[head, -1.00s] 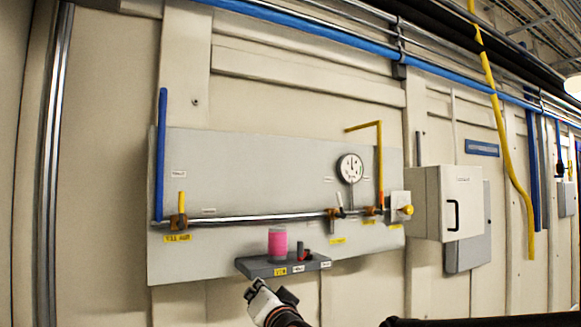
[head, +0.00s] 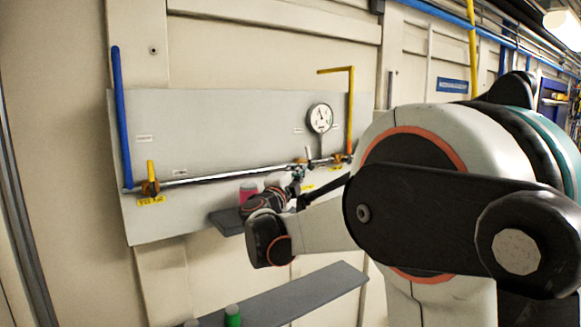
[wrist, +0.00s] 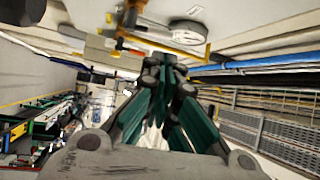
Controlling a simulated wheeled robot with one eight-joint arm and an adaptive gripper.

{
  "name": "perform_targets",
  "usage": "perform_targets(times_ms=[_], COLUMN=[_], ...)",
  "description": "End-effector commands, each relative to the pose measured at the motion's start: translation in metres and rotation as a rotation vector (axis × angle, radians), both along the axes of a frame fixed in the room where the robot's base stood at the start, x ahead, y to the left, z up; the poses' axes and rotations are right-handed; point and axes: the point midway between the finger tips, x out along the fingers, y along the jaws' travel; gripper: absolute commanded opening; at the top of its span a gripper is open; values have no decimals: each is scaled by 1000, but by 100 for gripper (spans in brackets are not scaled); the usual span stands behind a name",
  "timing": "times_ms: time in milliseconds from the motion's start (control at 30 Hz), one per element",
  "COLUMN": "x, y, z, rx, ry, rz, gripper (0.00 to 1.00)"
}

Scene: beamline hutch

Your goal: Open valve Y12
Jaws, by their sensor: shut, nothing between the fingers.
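A grey panel (head: 220,120) carries a horizontal metal pipe with several valves. A left valve (head: 150,187) has an orange body and an upright yellow lever. A middle valve (head: 308,154) has a small pale lever that stands nearly upright. A right valve (head: 345,158) sits below a yellow pipe. The yellow tags are too small to read, so I cannot tell which valve is Y12. My gripper (head: 299,173) is shut and empty, just below and beside the middle valve; contact is unclear. In the wrist view my gripper (wrist: 165,65) has its fingers together.
A round gauge (head: 320,117) stands above the pipe and shows in the wrist view (wrist: 188,32). A pink container (head: 248,191) stands on a small shelf (head: 226,221), partly behind my arm. A lower shelf (head: 310,291) holds a green bottle (head: 232,316).

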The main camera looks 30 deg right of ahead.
Motion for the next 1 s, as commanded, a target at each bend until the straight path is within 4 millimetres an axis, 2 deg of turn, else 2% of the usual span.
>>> perform_targets(times_ms=[300,500,700,1000], x=[38,56,64,65], y=[-50,-73,-84,-85], z=[16,22,24,24], rx=[-2,-1,-1,-1], ry=[1,0,0,1], rz=[0,1,1,2], gripper=[0,0,0,0])
